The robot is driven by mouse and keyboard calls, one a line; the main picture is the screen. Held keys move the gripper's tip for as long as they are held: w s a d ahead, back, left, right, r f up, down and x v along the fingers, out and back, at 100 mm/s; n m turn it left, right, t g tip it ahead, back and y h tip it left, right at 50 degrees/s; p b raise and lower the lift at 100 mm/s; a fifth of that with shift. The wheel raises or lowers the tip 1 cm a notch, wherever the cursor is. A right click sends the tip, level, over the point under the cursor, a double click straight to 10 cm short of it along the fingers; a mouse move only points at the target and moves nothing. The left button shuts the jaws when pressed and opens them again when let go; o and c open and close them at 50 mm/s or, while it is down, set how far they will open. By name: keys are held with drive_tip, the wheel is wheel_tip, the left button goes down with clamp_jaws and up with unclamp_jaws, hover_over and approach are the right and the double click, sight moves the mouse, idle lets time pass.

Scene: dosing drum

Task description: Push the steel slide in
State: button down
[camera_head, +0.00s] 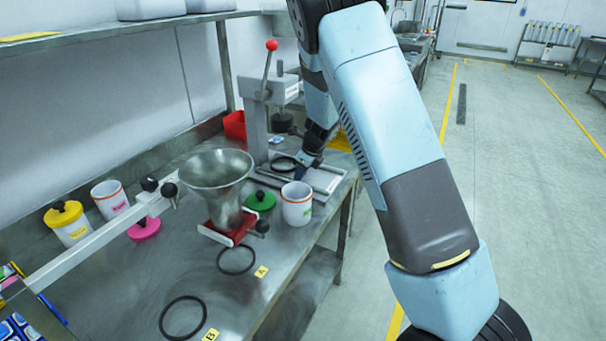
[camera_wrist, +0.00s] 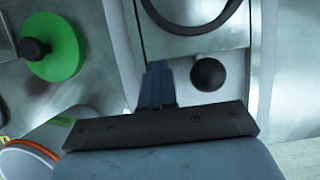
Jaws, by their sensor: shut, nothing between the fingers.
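The steel slide (camera_head: 323,179) lies between two rails at the foot of the lever press (camera_head: 255,125). In the wrist view the slide (camera_wrist: 232,84) shows a black knob (camera_wrist: 208,74) and part of a black ring (camera_wrist: 190,18). My gripper (camera_head: 301,175) is low over the slide, pointing down. In the wrist view its blue fingers (camera_wrist: 157,70) are together and empty, just left of the knob. I cannot tell whether they touch the knob or the slide. In the head view my gripper hides the knob.
A white cup (camera_head: 297,203) and a green lid with a black knob (camera_head: 261,201) stand close to the slide. A steel funnel (camera_head: 217,175) on a red base stands left of them. A red bin (camera_head: 235,125) is behind. The floor at right is clear.

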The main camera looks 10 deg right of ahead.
drive_tip(key=s+d, duration=0.2)
drive_tip(key=d, duration=0.1)
drive_tip(key=shift+s+d, duration=0.1)
drive_tip(key=shift+d, duration=0.2)
drive_tip(key=s+d+r+n, duration=0.3)
drive_tip(key=s+r, duration=0.2)
drive_tip(key=r, duration=0.4)
drive_tip(key=s+d+r+n, duration=0.25)
drive_tip(key=s+r, duration=0.25)
drive_tip(key=r, duration=0.5)
drive_tip(key=s+d+r+n+t+h, duration=0.1)
drive_tip(key=s+d+r+n, duration=0.1)
drive_tip(key=s+n, duration=0.4)
drive_tip(key=s+d+r+n+t+h, duration=0.1)
drive_tip(key=s+r+n, duration=0.4)
drive_tip(key=s, duration=0.8)
drive_tip(key=s+d+r+n+t+h, duration=0.1)
drive_tip(key=s+d+r+n, duration=0.3)
drive_tip(key=s+n, duration=0.4)
drive_tip(key=shift+s+r+h, duration=0.15)
drive_tip(key=shift+s+h, duration=0.15)
drive_tip(key=shift+s, duration=0.65)
